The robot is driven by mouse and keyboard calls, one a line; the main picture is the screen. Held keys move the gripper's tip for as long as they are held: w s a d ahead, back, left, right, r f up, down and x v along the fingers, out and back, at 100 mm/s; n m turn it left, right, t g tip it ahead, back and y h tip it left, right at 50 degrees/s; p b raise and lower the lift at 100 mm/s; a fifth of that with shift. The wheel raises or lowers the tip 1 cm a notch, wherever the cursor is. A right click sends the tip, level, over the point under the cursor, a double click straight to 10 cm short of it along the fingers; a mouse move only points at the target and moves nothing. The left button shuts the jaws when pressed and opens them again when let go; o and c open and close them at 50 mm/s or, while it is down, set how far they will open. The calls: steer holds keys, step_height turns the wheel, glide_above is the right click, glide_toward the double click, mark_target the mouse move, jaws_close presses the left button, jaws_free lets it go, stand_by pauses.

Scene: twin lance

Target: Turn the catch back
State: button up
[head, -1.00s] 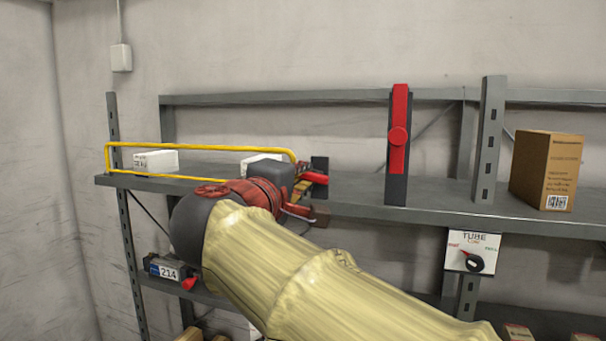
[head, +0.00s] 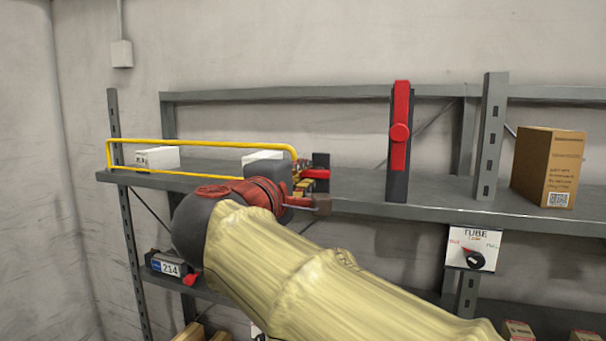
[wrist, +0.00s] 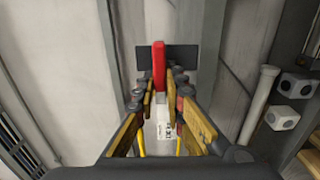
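A red catch lever (head: 316,174) on a dark plate (head: 321,160) is at the right end of the yellow rail (head: 200,145) on the upper shelf. In the wrist view the red lever (wrist: 158,66) stands upright in front of the dark plate (wrist: 190,58). My gripper (wrist: 160,88) is open, with its two fingers on either side of the lever's near end. A gap shows between them; I cannot tell whether either finger touches the lever. In the head view my gripper (head: 298,190) is partly hidden behind my wrist.
A second red handle (head: 400,125) stands upright on a dark post right of my arm. White boxes (head: 158,158) lie behind the rail. A cardboard box (head: 547,168) stands at the right. A TUBE dial sign (head: 472,248) and a box marked 214 (head: 168,266) are lower.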

steer(key=o, duration=0.4)
steer(key=shift+w, duration=0.1)
steer(key=v, duration=1.2)
